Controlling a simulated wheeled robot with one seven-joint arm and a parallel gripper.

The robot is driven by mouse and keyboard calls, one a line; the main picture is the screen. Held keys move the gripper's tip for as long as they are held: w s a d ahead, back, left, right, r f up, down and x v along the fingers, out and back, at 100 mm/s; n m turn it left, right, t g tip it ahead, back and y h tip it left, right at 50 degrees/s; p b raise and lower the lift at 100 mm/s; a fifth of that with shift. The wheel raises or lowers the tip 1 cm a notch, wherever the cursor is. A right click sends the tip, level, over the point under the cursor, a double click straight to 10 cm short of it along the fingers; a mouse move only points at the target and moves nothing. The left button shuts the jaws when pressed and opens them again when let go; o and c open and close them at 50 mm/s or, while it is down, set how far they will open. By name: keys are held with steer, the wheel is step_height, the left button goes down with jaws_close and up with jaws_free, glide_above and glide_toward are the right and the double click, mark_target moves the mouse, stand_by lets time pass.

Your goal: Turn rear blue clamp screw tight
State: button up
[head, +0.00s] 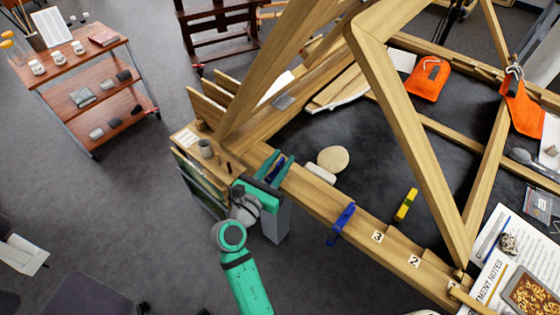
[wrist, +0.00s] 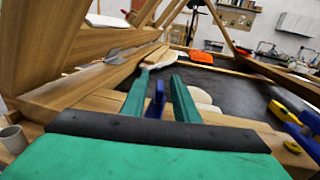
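A blue clamp (head: 274,169) sits on the wooden beam at the left, between my gripper's fingers. In the wrist view its blue upright part (wrist: 156,99) stands between the two green fingers, with a gap visible on each side. My gripper (head: 278,165) is open around it; the wrist view also shows my gripper (wrist: 160,86) with its fingers apart. The fingers and palm hide the clamp's lower part, and I cannot make out its screw. A second blue clamp (head: 341,222) grips the same beam farther right; it also shows in the wrist view (wrist: 297,122).
A yellow clamp or tool (head: 406,205) lies beyond the beam (head: 315,202). A round pale pad (head: 333,159) and a grey cup (head: 206,148) are close to my gripper. Tall wooden frame members (head: 408,120) rise over the dark surface. Open floor lies left, before a shelf cart (head: 88,62).

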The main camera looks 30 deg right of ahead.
jaws_close()
steer(key=shift+m+g, duration=0.3)
steer(key=shift+g, duration=0.2)
steer(key=m+g+h, duration=0.1)
steer(key=m+g, duration=0.1)
steer(key=g, duration=0.1)
steer(key=shift+w+a+h, duration=0.1)
steer(key=shift+h, duration=0.2)
steer(key=m+g, duration=0.2)
steer(key=g, duration=0.1)
steer(key=m+g, duration=0.2)
steer(key=g, duration=0.1)
steer(key=shift+h, duration=0.3)
steer(key=m+g+y, duration=0.1)
steer(key=m+g, duration=0.1)
steer(key=g, duration=0.1)
steer(key=m+g+y, duration=0.1)
steer(key=m+g, duration=0.2)
steer(key=g, duration=0.1)
steer(key=shift+g, duration=0.3)
steer(key=shift+m+g+y, duration=0.9)
steer(key=shift+g, duration=0.2)
steer(key=shift+m+g+y, duration=0.3)
steer(key=shift+g, duration=0.1)
